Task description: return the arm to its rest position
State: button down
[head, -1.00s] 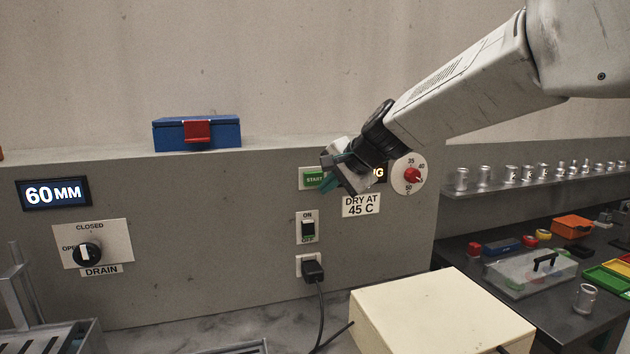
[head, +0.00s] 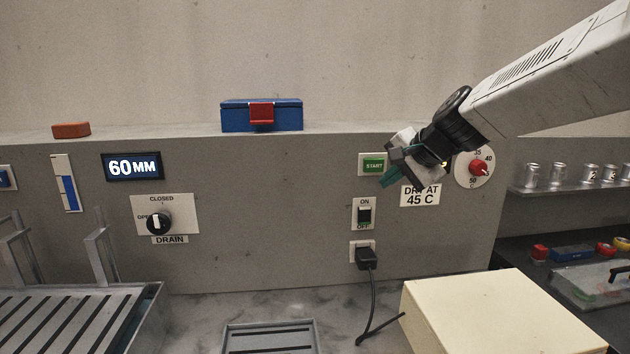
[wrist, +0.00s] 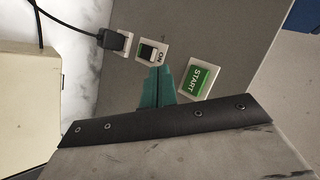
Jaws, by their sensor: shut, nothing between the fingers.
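My gripper (head: 388,178) is in front of the grey control panel (head: 300,240), just right of and below the green START button (head: 374,165). Its teal fingers are shut with nothing between them. In the wrist view the closed fingertips (wrist: 158,72) show beside the START button (wrist: 197,79) and the ON/OFF switch (wrist: 150,51), seen sideways. The gripper appears apart from the panel. My arm reaches in from the upper right and partly covers the "DRY AT 45 C" label (head: 420,195).
A cream box (head: 500,310) stands below at the right. A black plug (head: 366,258) with a cable sits in the panel socket. A blue case (head: 262,116) and an orange block (head: 71,130) lie on the panel's top ledge. Metal cups (head: 531,175) line the right shelf.

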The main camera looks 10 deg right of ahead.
jog(key=s+d+f+n+g+h, duration=0.1)
jog(key=s+f+n+g, duration=0.1)
jog(key=s, duration=0.9)
jog(key=s+d+f+n+g+h, duration=0.1)
jog(key=s+f+n+g, duration=0.2)
jog(key=s, duration=0.9)
jog(key=s+d+f+n+g+h, duration=0.1)
jog(key=s+f+n, duration=0.4)
jog(key=s, duration=0.7)
jog(key=shift+s+f+g+h, duration=0.2)
jog(key=shift+g+h, duration=0.3)
jog(key=shift+g, duration=0.2)
